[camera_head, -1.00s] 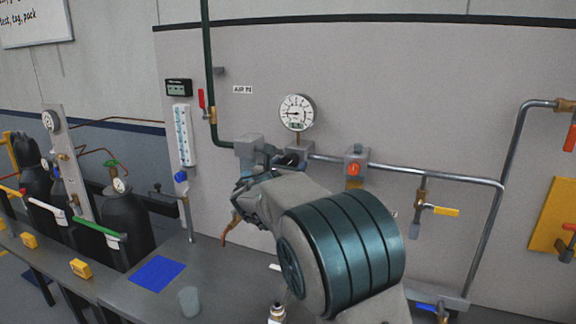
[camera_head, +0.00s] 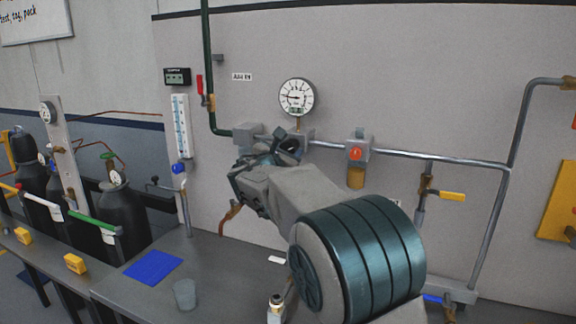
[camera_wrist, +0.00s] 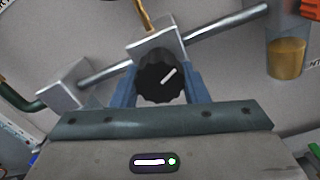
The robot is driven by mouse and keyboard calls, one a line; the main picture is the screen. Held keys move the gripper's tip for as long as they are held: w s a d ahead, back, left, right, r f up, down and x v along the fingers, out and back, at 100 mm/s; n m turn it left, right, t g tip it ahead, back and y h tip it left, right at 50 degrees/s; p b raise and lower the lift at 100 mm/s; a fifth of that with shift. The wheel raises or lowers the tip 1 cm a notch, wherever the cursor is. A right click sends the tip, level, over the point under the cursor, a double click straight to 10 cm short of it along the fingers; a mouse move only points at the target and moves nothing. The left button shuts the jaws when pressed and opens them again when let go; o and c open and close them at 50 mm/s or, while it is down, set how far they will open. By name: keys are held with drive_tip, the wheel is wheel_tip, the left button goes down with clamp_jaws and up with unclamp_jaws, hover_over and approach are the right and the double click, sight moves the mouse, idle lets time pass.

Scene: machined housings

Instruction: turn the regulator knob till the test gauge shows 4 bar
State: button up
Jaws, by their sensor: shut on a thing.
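The regulator knob (camera_wrist: 158,84) is black with a white mark slanting up to the right in the wrist view. My gripper (camera_wrist: 161,88) is shut on it, one blue-grey finger on each side. In the head view my gripper (camera_head: 276,155) is at the regulator on the wall pipe, and my arm partly hides it. The round white test gauge (camera_head: 297,97) stands just above the regulator. Its dark needle points about left; its figures and small display are too small to read.
A steel pipe (camera_head: 420,155) runs right from the regulator past a unit with an orange-red knob (camera_head: 356,153) and a yellow-handled valve (camera_head: 452,196). A blue mat (camera_head: 153,268) and a grey cup (camera_head: 185,294) are on the bench below. Dark gas cylinders (camera_head: 123,214) stand at the left.

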drive_tip(key=m+b, duration=0.3)
drive_tip(key=b, duration=0.1)
drive_tip(key=m+b, duration=0.2)
drive_tip(key=b, duration=0.1)
drive_tip(key=shift+a+f+m, duration=0.1)
drive_tip(key=shift+f+m, duration=0.15)
drive_tip(key=shift+m, duration=0.05)
drive_tip(key=m+b, duration=0.3)
drive_tip(key=shift+r+m+b, duration=0.15)
drive_tip(key=shift+m+b, duration=0.25)
drive_tip(key=shift+r+m+b, duration=0.15)
drive_tip(key=shift+m+b, duration=0.45)
drive_tip(key=shift+m, duration=0.2)
drive_tip(key=shift+r, duration=0.1)
drive_tip(key=o, duration=1)
drive_tip(key=shift+a, duration=0.1)
drive_tip(key=shift+c, duration=0.2)
drive_tip(key=b+v, duration=0.3)
drive_tip(key=v, duration=1.1)
